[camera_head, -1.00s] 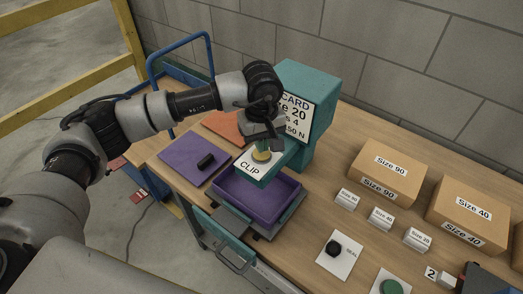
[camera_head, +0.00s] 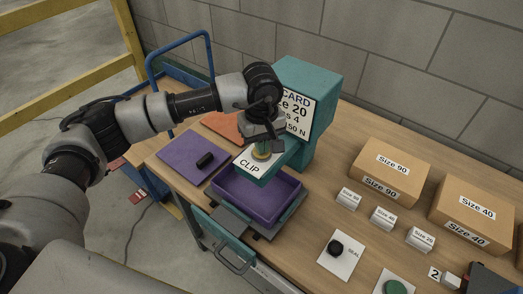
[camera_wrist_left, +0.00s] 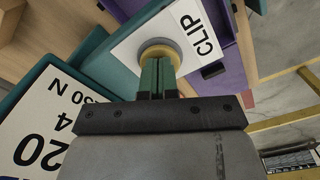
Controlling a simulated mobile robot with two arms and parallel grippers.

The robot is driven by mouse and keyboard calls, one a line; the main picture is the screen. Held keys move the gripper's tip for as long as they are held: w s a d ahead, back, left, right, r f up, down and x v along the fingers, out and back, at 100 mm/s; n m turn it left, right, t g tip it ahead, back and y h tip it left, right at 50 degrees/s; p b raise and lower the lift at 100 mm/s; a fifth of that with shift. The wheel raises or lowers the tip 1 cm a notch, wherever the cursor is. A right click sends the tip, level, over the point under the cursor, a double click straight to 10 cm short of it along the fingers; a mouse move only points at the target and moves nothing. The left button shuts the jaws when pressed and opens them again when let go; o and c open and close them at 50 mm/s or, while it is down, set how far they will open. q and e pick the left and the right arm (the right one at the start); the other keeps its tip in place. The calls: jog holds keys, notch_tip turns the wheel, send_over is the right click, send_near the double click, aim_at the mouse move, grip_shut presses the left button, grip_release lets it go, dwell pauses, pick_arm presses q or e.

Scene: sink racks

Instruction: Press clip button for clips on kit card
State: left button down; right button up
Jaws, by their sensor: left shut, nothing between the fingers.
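The teal clip dispenser (camera_head: 309,88) stands at the back of the bench. A kit card on it is partly hidden by my arm and reads "CARD", "20", "4" and "50 N". The round yellow clip button (camera_head: 262,153) sits on the white CLIP plate (camera_head: 247,164); it also shows in the left wrist view (camera_wrist_left: 160,48). My left gripper (camera_head: 265,146) is shut and empty, pointing down with its fingertips (camera_wrist_left: 158,62) at the button. They overlap the button in view; I cannot tell how firmly they touch. My right gripper is not in view.
A purple bin (camera_head: 257,207) sits under the CLIP plate and looks empty. Size boxes (camera_head: 390,170) and a seal card (camera_head: 337,262) stand to the right.

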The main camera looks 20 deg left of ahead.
pick_arm(q)
jog(key=shift+f+b, duration=0.3)
jog(key=shift+f, duration=0.05)
jog(key=shift+r, duration=0.1)
jog(key=shift+r+p, duration=0.4)
jog(key=shift+r, duration=0.55)
jog(key=shift+r, duration=0.15)
jog(key=shift+r+p, duration=1.05)
jog(key=shift+r, duration=1.35)
